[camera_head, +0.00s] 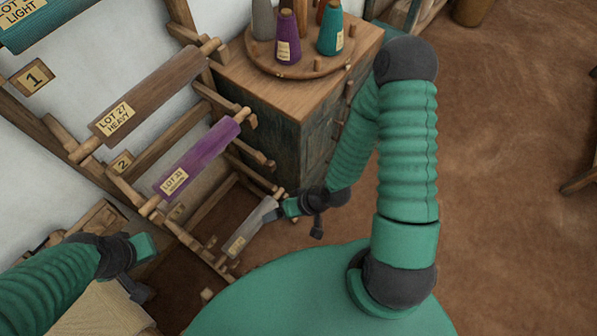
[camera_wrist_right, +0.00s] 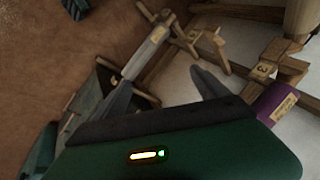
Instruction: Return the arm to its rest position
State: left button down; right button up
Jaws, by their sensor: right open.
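In the right wrist view the two dark fingers of this gripper (camera_wrist_right: 163,88) are spread apart with nothing between the tips. The grey roll (camera_wrist_right: 146,54) lies beyond them, its label showing. My left gripper (camera_head: 140,268) is at the lower left in the head view, away from the rolls; its finger gap is unclear.
A wooden rack holds a brown roll (camera_head: 150,90) and a purple roll (camera_head: 198,160) above the grey one. A wooden cabinet (camera_head: 290,100) with a round tray (camera_head: 300,68) of yarn cones stands close behind my right arm. Open floor (camera_head: 510,190) lies to the right.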

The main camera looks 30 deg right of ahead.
jog(key=d+r+n+h, duration=0.1)
jog(key=d+r+h, duration=0.1)
jog(key=r, duration=0.7)
jog(key=d+r+n+g+h, duration=0.1)
jog(key=d+r, duration=0.3)
jog(key=r, duration=0.4)
jog(key=shift+w+r+h, duration=0.4)
jog(key=shift+w+h, duration=0.05)
jog(key=shift+h, duration=0.45)
jog(key=shift+s+a, duration=0.1)
jog(key=shift+a, duration=0.05)
